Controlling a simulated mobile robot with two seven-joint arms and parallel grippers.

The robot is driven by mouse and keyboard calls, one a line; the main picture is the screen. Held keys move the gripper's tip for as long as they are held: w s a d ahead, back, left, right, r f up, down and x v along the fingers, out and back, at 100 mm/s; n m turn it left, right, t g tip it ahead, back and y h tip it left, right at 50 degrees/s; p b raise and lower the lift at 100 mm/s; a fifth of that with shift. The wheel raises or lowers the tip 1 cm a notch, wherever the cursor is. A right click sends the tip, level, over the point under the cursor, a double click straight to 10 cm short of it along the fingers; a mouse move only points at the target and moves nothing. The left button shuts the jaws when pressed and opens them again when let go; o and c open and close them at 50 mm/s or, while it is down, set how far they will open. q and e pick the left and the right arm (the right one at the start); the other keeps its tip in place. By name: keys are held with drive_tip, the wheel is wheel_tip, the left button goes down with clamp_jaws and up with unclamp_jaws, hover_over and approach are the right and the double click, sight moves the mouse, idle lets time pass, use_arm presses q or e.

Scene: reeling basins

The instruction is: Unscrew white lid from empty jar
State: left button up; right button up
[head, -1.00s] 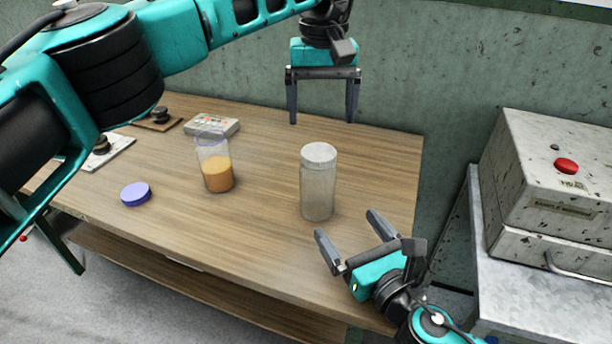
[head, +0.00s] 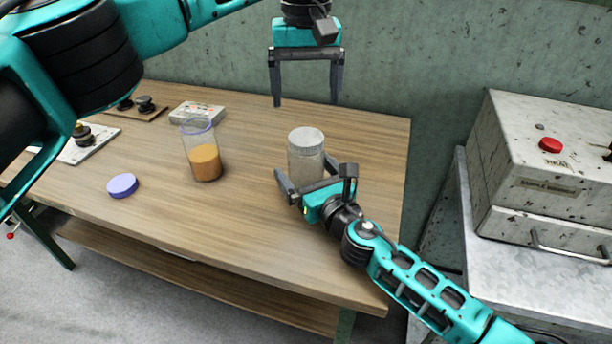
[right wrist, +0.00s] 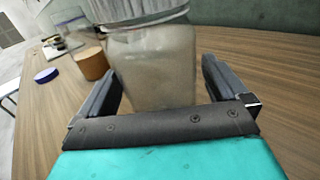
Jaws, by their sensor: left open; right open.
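The empty clear jar (head: 303,167) stands upright on the wooden table with its white lid (head: 306,138) on top. In the right wrist view the jar body (right wrist: 155,65) is between my right fingers, with the lid's lower edge (right wrist: 135,12) at the top of the picture. My right gripper (head: 305,180) is open around the jar's body, below the lid; whether a finger touches the glass I cannot tell. My left gripper (head: 306,103) is open and empty, pointing down above the table behind the jar. The jar's lower front is hidden by my right gripper.
A jar with orange contents (head: 205,162) stands open to the left, with a blue-purple lid (head: 122,186) lying near it. A small control box (head: 196,113) and knobbed plates sit at the back left. A grey machine (head: 545,175) with a red button stands right of the table.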

sight(306, 136)
drive_tip(key=shift+w, duration=0.15)
drive_tip(key=c, duration=1.7)
use_arm(q)
drive_tip(key=shift+m, duration=1.1)
use_arm(e)
clamp_jaws()
use_arm(q)
drive_tip(key=shift+f+m, duration=0.1)
drive_tip(key=shift+m, duration=1)
wheel_tip(306, 136, down, 8)
drive_tip(key=shift+r, duration=0.1)
